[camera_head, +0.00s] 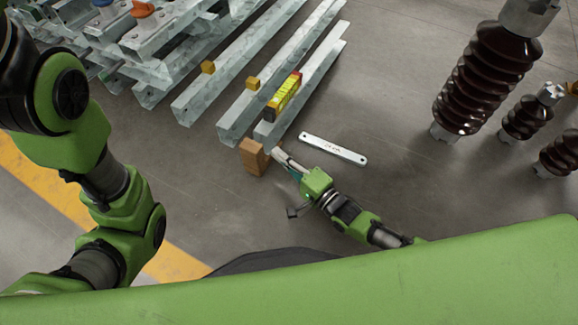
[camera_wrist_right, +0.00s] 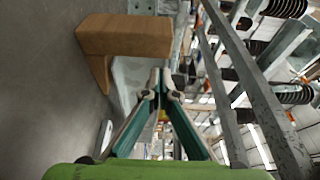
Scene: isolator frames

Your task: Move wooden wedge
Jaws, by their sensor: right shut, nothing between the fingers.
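The wooden wedge (camera_head: 254,157) is a brown block on the concrete floor, near the front end of the closest steel beam. In the right wrist view the wedge (camera_wrist_right: 128,38) shows large at the upper left, with a step in its underside. My right gripper (camera_head: 276,152) is shut and empty, its fingertips close beside the wedge's right side. In the right wrist view the fingers (camera_wrist_right: 162,75) meet at the tips, with the wedge to their left; whether they touch it I cannot tell. My left arm comes in from the left, but its gripper is out of view.
Galvanised steel beams (camera_head: 315,75) lie behind the wedge. A yellow spirit level (camera_head: 284,95) and small yellow blocks (camera_head: 252,83) rest on them. A white flat bar (camera_head: 333,149) lies on the floor to the right. Brown insulators (camera_head: 482,80) stand at the far right. Floor between is clear.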

